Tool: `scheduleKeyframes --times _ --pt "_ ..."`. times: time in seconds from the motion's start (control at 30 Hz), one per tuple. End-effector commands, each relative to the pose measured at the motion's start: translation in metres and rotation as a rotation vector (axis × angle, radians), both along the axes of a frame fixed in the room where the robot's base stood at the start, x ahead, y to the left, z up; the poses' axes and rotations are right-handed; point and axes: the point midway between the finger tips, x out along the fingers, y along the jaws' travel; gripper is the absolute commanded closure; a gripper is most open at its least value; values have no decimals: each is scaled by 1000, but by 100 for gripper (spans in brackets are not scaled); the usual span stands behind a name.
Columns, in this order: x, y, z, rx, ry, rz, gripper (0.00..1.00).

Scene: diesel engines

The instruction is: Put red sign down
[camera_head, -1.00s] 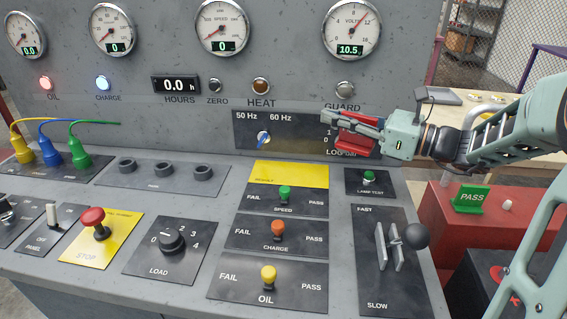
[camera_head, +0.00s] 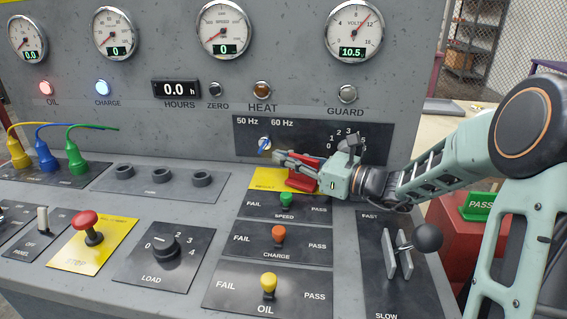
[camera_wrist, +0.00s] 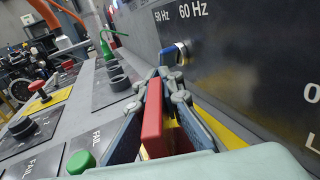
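The red sign (camera_head: 302,181) is at the yellow RESULT panel (camera_head: 262,178), just behind the green SPEED knob (camera_head: 286,199). My gripper (camera_head: 290,160) reaches in from the right, and its fingers are around the sign. In the wrist view the red sign (camera_wrist: 153,130) stands between the two fingers of my gripper (camera_wrist: 165,90), which close on it. The yellow panel shows beneath and beside it. I cannot tell whether the sign's bottom touches the panel.
A green PASS sign (camera_head: 480,205) stands on a red box at the right. The orange CHARGE knob (camera_head: 278,234), yellow OIL knob (camera_head: 268,281) and black-balled lever (camera_head: 428,237) stick up nearby. The upright gauge panel with a blue switch (camera_head: 264,143) is close behind.

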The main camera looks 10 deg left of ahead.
Motion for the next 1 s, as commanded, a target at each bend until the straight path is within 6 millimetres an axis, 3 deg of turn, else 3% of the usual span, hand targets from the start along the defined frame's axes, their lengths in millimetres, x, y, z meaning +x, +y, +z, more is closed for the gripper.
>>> scheduleKeyframes --times 0.37,0.57,0.9,1.0 --pt "0 0 -7 1 0 0 100" --pt "0 0 -7 1 -1 0 77" --pt "0 0 -3 0 -2 0 76" --pt "-3 -11 -3 -1 -1 -5 76"
